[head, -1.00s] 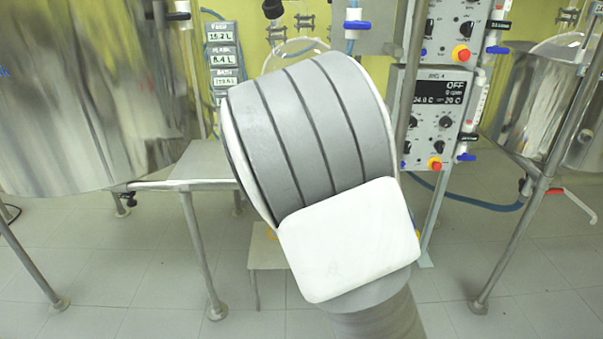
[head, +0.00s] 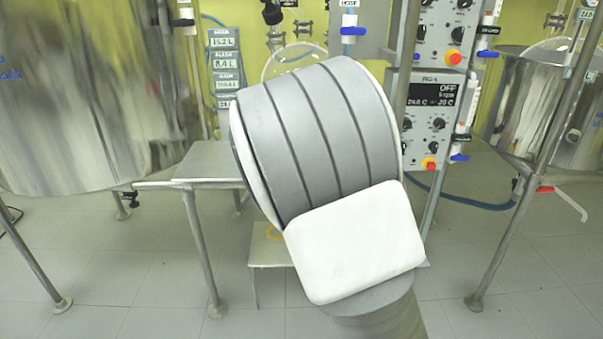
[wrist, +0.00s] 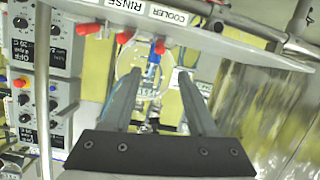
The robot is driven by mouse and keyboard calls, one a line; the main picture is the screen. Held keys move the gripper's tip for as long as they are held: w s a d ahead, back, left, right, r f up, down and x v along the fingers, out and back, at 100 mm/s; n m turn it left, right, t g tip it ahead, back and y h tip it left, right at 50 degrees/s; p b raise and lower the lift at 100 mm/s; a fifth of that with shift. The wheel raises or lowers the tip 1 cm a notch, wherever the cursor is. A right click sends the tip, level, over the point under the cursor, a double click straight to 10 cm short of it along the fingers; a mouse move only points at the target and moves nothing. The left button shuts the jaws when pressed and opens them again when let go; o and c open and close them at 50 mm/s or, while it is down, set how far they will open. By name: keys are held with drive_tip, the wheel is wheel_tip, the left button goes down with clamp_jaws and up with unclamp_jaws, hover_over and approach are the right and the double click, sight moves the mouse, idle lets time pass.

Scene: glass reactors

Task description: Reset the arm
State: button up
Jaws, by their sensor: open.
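My gripper (wrist: 154,71) shows in the wrist view with its two long grey fingers apart and nothing between them. The wrist picture is upside down. Past the fingers are a clear round glass part, a blue fitting and a yellow wall. In the head view my grey and white arm fills the middle and hides what is behind it. My gripper is not visible in that view.
A large steel vessel (head: 85,100) stands at the left beside a small metal table (head: 215,162). A control panel (head: 432,105) reading OFF is just right of my arm. Another steel vessel (head: 520,110) stands at the right. Tiled floor (head: 120,270) is open in front.

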drive_tip(key=s+d+r+g, duration=0.2)
drive_tip(key=s+d+g, duration=0.1)
drive_tip(key=s, duration=1)
drive_tip(key=s+d+r+m+g+p, duration=0.1)
drive_tip(key=s+d+r+g, duration=0.15)
drive_tip(key=s, duration=1.05)
drive_tip(key=s+d+r+g, duration=0.2)
drive_tip(key=s+d+g, duration=0.15)
drive_tip(key=s, duration=1.05)
wheel_tip(320, 180, up, 21)
drive_tip(key=p, duration=2)
drive_tip(key=shift+w+a+y+p, duration=0.2)
drive_tip(key=shift+w+y+p, duration=0.1)
drive_tip(key=shift+w+p, duration=0.15)
